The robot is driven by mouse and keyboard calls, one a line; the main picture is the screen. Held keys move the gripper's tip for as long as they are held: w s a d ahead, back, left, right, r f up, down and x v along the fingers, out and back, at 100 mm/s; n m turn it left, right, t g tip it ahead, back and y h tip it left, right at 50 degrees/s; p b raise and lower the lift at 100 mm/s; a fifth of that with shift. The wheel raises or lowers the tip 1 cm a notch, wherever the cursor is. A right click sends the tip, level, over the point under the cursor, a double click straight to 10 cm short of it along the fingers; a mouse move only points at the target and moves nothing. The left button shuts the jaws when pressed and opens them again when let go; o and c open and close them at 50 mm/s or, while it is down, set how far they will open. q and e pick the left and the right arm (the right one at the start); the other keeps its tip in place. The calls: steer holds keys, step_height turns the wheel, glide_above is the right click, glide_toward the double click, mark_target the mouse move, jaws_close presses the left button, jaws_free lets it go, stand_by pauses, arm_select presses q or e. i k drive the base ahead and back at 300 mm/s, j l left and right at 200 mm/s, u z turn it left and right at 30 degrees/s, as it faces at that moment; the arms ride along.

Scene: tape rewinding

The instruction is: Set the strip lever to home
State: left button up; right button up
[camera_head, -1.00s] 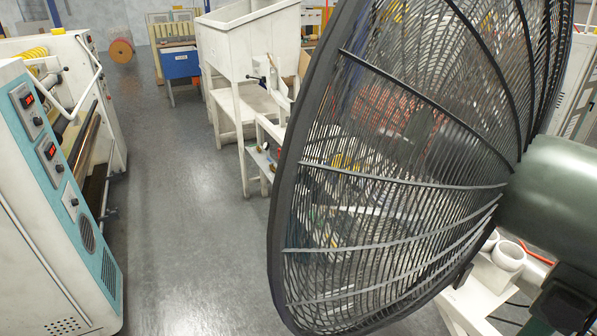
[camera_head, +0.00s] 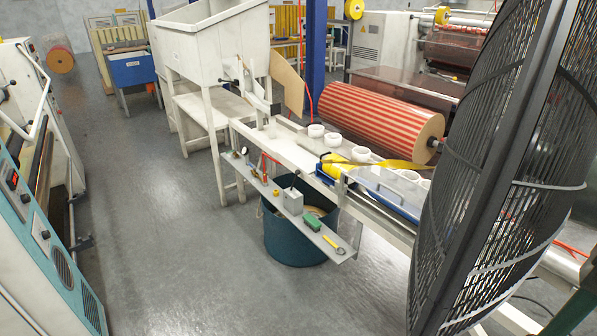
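A long workbench (camera_head: 300,152) runs across the middle of the view, with a narrow grey control shelf (camera_head: 320,232) along its front. On the shelf stands a small grey box (camera_head: 292,202) with a thin dark lever (camera_head: 295,181) tilted up to the right. I cannot tell for sure that this is the strip lever, and no home mark can be read. A small dark-knobbed part (camera_head: 244,151) stands at the shelf's far end. Neither of my grippers is in view.
A large black fan (camera_head: 490,180) blocks the right side. A blue-green bin (camera_head: 292,238) stands under the shelf. A red-striped roll (camera_head: 385,118) lies behind the bench. A white machine with a teal panel (camera_head: 40,240) is at left. The grey floor between is clear.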

mark_target(297, 172)
steer(key=j+z, duration=0.25)
steer(key=j, duration=0.65)
steer(key=z, duration=0.25)
steer(key=i+j+z, duration=0.2)
steer(key=i+z, duration=0.25)
steer(key=i+j+z, duration=0.25)
steer(key=z, duration=0.2)
steer(key=i+j, duration=0.25)
steer(key=i+j+z, duration=0.1)
steer(key=i+j, duration=0.15)
steer(key=j, duration=0.2)
steer(key=i+j, duration=0.25)
steer(key=j, duration=0.15)
steer(key=i+j+z, duration=0.1)
steer(key=i+j, duration=0.15)
steer(key=j, duration=0.15)
steer(key=i+j, duration=0.2)
steer(key=j, duration=0.15)
